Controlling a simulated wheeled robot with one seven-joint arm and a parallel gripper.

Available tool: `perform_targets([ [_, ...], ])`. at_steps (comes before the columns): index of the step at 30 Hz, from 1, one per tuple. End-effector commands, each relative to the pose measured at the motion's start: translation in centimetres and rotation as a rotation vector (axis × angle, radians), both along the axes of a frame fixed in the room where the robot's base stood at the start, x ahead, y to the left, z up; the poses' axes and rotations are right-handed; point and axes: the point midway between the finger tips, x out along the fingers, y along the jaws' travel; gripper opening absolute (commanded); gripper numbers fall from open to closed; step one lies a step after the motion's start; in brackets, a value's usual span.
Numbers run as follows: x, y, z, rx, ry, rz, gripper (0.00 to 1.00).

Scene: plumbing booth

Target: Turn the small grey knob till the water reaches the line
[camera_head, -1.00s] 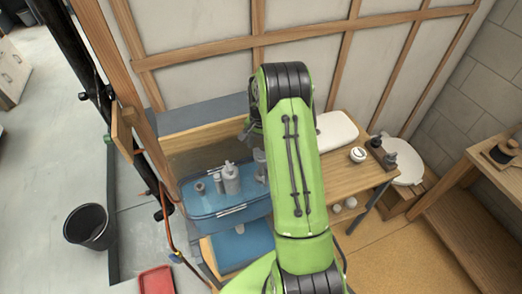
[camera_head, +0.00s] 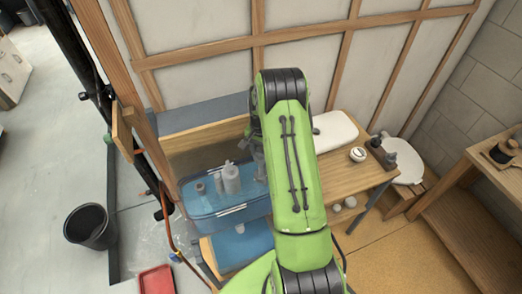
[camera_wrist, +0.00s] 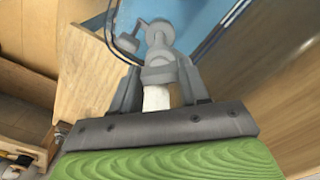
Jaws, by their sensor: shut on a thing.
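The small grey knob (camera_wrist: 159,73) shows in the wrist view, at the near end of a grey tap-like fitting (camera_wrist: 160,38). My gripper (camera_wrist: 160,82) is shut on the knob, one grey finger on each side. In the head view my green arm hides most of the gripper and the knob. A see-through blue tub (camera_head: 188,206) stands left of my arm, and part of its blue inside shows beyond the fitting in the wrist view (camera_wrist: 205,12). I cannot make out the water level or tell which mark is the line.
The wooden bench (camera_head: 345,178) holds a white board (camera_head: 334,131) and small jars at right. A black bin (camera_head: 90,227) and red tray (camera_head: 156,280) are on the floor at left.

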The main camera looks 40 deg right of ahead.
Motion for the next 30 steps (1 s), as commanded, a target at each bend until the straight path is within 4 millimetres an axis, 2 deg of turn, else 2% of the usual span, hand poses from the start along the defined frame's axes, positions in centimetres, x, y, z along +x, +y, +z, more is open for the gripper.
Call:
perform_targets([
  [8,0.04,0.0,-0.07,0.0,-0.001,0.087,0.14],
  [30,0.04,-0.08,-0.02,-0.003,-0.003,0.643,0.14],
])
